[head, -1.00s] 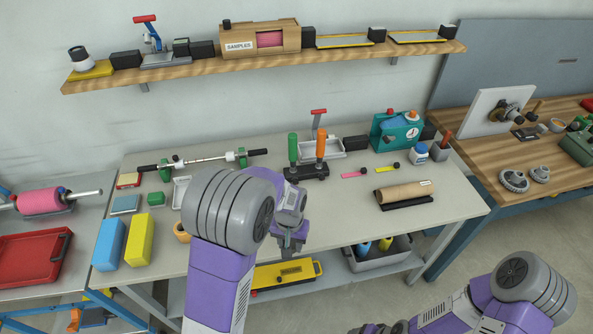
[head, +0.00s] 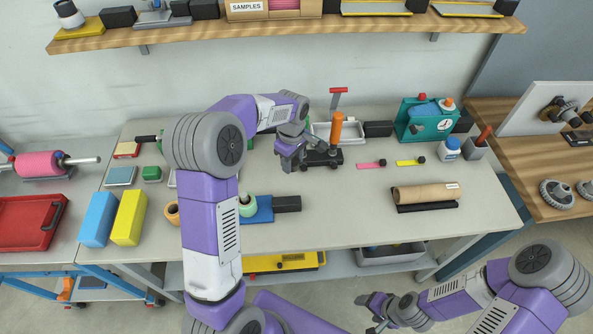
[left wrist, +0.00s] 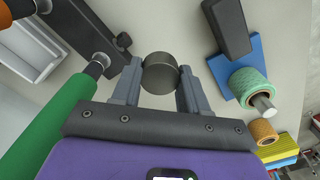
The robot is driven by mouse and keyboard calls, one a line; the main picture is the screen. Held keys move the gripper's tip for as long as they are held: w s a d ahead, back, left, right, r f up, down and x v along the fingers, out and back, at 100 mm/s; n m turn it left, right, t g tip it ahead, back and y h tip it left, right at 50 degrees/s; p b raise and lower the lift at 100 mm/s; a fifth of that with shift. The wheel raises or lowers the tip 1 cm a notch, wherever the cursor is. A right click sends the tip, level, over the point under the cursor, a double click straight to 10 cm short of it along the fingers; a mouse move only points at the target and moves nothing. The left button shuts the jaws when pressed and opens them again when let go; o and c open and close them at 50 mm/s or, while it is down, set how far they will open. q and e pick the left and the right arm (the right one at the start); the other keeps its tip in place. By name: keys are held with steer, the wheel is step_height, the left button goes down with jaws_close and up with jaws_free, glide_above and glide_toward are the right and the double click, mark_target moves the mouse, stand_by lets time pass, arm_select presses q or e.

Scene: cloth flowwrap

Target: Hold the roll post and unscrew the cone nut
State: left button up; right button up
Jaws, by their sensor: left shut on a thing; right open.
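A green ribbed piece, apparently the cone nut (head: 247,207), sits on a blue base (head: 263,214) with a dark block (head: 288,204) at one end. In the left wrist view the green piece (left wrist: 248,87) has a metal shaft end, apparently the roll post (left wrist: 264,103), sticking out. My left gripper (head: 288,164) is above the table, behind and apart from that base. It is shut on a dark grey round piece (left wrist: 160,73); I cannot tell what this belongs to. My right gripper (head: 367,315) is open and empty, low in front of the table.
An orange handle (head: 337,128) stands close right of my left gripper; a green handle (left wrist: 60,115) is beside it in the wrist view. Blue and yellow blocks (head: 98,219) stand left, a brown roll (head: 426,194) right. The front middle of the table is clear.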

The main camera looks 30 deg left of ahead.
mark_target(293, 181)
arm_select(q)
step_height(293, 181, down, 8)
steer(key=shift+r+b, duration=0.2)
steer(key=shift+b, duration=0.65)
steer(key=shift+r, duration=0.1)
steer(key=o, duration=0.9)
